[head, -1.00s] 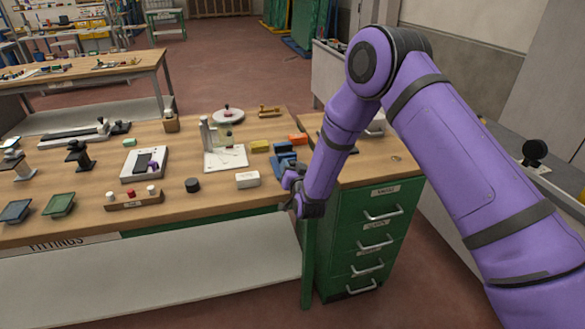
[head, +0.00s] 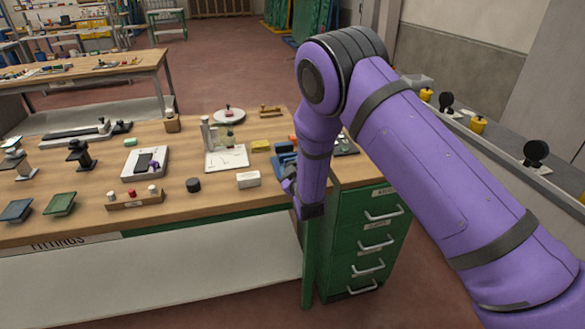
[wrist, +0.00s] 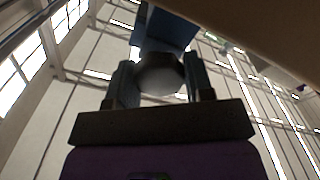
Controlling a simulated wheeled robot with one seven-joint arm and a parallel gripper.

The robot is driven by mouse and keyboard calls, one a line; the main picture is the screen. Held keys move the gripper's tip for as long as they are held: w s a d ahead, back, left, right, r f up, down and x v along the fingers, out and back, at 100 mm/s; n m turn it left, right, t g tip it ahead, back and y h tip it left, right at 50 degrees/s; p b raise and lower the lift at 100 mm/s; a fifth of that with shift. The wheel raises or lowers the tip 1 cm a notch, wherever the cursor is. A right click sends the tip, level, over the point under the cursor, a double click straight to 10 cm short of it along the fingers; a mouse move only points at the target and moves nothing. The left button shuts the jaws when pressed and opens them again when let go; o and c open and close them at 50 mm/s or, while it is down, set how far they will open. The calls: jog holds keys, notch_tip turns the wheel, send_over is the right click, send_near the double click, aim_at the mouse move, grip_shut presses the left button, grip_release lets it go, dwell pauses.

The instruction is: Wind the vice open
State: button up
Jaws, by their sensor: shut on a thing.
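The blue vice (head: 284,149) sits at the right front edge of the wooden workbench, partly hidden by my arm. In the wrist view, the vice's blue body (wrist: 165,30) stands just beyond the fingers. My gripper (head: 289,186) is at the bench's front edge, on the near side of the vice. In the wrist view, my gripper (wrist: 160,72) is shut on a dark, many-sided knob with a pale face (wrist: 161,78), which looks like the vice's handle. The screw and the jaw gap are hidden.
Close by on the bench (head: 225,190) are a white box (head: 248,179), a yellow block (head: 260,146) and a black round piece (head: 193,185). A green drawer cabinet (head: 369,235) stands right of my gripper. Open floor lies in front of the cabinet.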

jog(key=n, duration=0.4)
jog(key=shift+f+n, duration=0.15)
jog(key=shift+n, duration=0.15)
jog(key=n, duration=0.4)
jog(key=shift+n, duration=0.3)
jog(key=n, duration=0.4)
jog(key=shift+f+n, duration=0.15)
jog(key=shift+n, duration=2.25)
jog(key=o, duration=0.9)
jog(key=v, duration=1)
jog(key=shift+s+d, duration=0.1)
jog(key=shift+s, duration=0.3)
